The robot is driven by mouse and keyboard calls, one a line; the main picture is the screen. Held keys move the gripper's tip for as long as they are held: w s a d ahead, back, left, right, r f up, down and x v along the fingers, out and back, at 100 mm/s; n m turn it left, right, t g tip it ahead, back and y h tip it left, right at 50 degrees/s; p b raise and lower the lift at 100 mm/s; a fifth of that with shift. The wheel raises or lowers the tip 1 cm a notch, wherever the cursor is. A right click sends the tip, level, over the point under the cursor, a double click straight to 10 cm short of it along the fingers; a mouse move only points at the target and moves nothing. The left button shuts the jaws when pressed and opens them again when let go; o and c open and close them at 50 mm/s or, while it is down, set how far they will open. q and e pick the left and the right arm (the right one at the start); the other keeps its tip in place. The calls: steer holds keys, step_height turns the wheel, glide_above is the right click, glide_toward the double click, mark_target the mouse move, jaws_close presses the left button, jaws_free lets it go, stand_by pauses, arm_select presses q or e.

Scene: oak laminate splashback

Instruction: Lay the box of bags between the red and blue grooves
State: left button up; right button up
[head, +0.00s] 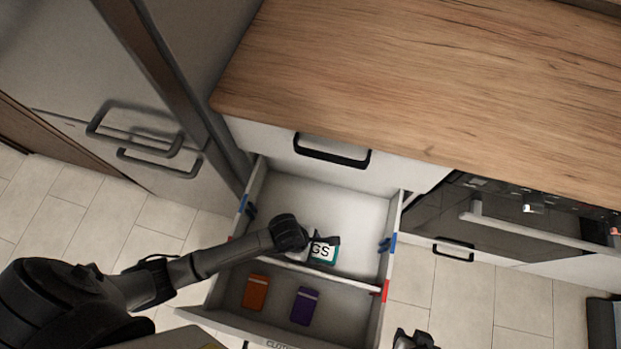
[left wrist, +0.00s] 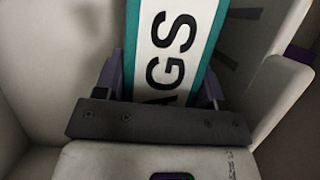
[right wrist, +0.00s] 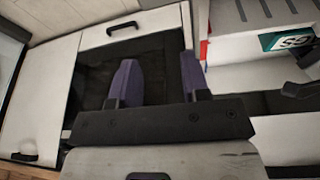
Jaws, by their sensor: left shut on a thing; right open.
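The box of bags (head: 322,251), white and teal with black lettering, is in the open drawer's rear compartment, between the blue marks (head: 388,243) and red marks (head: 384,290) on the drawer walls. My left gripper (head: 318,239) is shut on it; the left wrist view shows the box (left wrist: 172,45) between the fingers. Whether the box touches the drawer floor, I cannot tell. A divider (head: 345,278) crosses the drawer near the red marks. My right gripper (right wrist: 162,85) is open and empty, outside the drawer to the right; only part of it shows in the head view.
An orange box (head: 255,292) and a purple box (head: 304,306) lie in the front compartment. The drawer's rear floor (head: 325,205) is bare behind the held box. The wooden worktop (head: 430,75) overhangs behind, with an oven handle (head: 530,235) at right and a fridge at left.

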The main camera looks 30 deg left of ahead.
arm_select(q)
steer(key=shift+f, duration=0.1)
stand_by(0.3)
steer(key=shift+f+b, duration=0.35)
steer(key=shift+f, duration=0.05)
steer(key=o, duration=1.2)
steer(key=shift+c, duration=0.2)
steer(key=p+v, duration=0.5)
steer(key=v, duration=0.7)
steer(key=shift+r, duration=0.15)
steer(key=shift+s+a+r+p, duration=0.1)
steer(key=shift+a+r+p, duration=0.25)
steer(key=shift+r, duration=0.3)
steer(key=shift+d, duration=0.1)
